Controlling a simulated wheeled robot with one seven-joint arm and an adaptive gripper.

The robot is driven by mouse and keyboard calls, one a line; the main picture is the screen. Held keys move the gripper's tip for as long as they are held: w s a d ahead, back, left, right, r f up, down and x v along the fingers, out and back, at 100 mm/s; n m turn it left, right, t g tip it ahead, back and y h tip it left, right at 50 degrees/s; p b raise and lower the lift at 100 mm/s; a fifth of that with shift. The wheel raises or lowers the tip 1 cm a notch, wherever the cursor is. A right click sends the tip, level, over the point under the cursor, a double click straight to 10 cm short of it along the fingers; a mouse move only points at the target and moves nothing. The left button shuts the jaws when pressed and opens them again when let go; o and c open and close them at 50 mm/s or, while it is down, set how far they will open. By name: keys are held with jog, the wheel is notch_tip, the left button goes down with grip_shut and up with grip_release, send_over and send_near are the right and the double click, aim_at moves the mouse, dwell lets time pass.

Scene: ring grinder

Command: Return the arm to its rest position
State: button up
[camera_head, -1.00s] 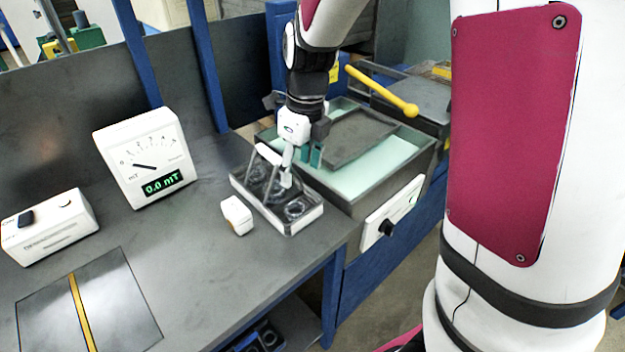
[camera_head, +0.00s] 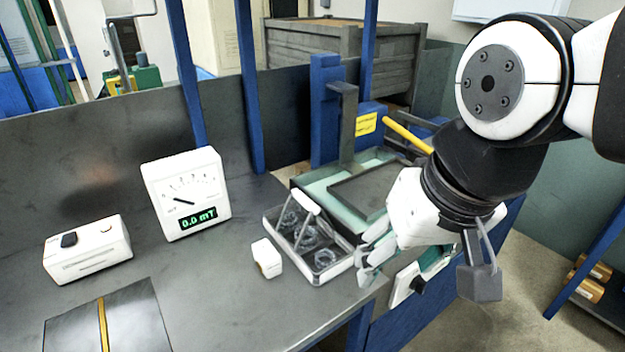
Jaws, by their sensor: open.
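My gripper (camera_head: 428,278) hangs at the right of the view, in front of the grinder (camera_head: 318,178) and nearer to me than the bench. Its fingers are spread apart and nothing shows between them. My arm comes in from the upper right and bends down to the gripper. The carrier tray (camera_head: 337,270) with several rings in it and a pale handle (camera_head: 306,197) stands on the bench, left of my gripper and apart from its handle. The gripper covers part of the grinder's front and right side.
A gauge (camera_head: 187,192) reading 0.0 mT, a white box (camera_head: 87,249), a small white block (camera_head: 266,257) and a dark plate with a yellow stripe (camera_head: 135,318) are on the bench. A yellow-handled lever (camera_head: 407,134) sticks out behind my wrist.

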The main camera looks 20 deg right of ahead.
jog(key=shift+s+d+f+n, duration=0.1)
jog(key=shift+s+n, duration=0.75)
jog(key=shift+n, duration=0.25)
jog(key=shift+r+t+p, duration=0.3)
jog(key=shift+r+p, duration=0.6)
jog(key=shift+r, duration=0.2)
